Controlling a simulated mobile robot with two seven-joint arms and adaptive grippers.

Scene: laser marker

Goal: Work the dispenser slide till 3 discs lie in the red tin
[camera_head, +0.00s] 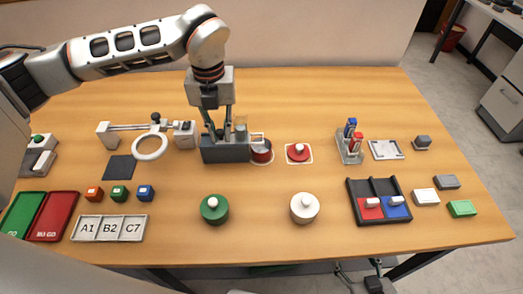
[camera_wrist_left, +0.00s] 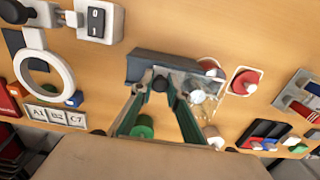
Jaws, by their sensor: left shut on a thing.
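The grey dispenser (camera_head: 226,153) stands at the back middle of the table, with a pale clear tube (camera_head: 241,131) on top. The red tin (camera_head: 261,153) is at its right end; I cannot tell how many discs lie in it. My left gripper (camera_head: 218,137) reaches down onto the dispenser from above. In the left wrist view its fingers close around the dark knob (camera_wrist_left: 160,84) of the slide, on the dispenser (camera_wrist_left: 145,66). The tin (camera_wrist_left: 209,65) is partly hidden there. A dark gripper-like shape (camera_head: 362,272), probably my right gripper, shows below the table's front edge.
A red lid (camera_head: 298,152) with a white knob lies right of the tin. A magnifier ring (camera_head: 150,147) stands to the left. Green (camera_head: 214,209) and white (camera_head: 304,208) round knobbed pieces stand in front. The table between them is clear.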

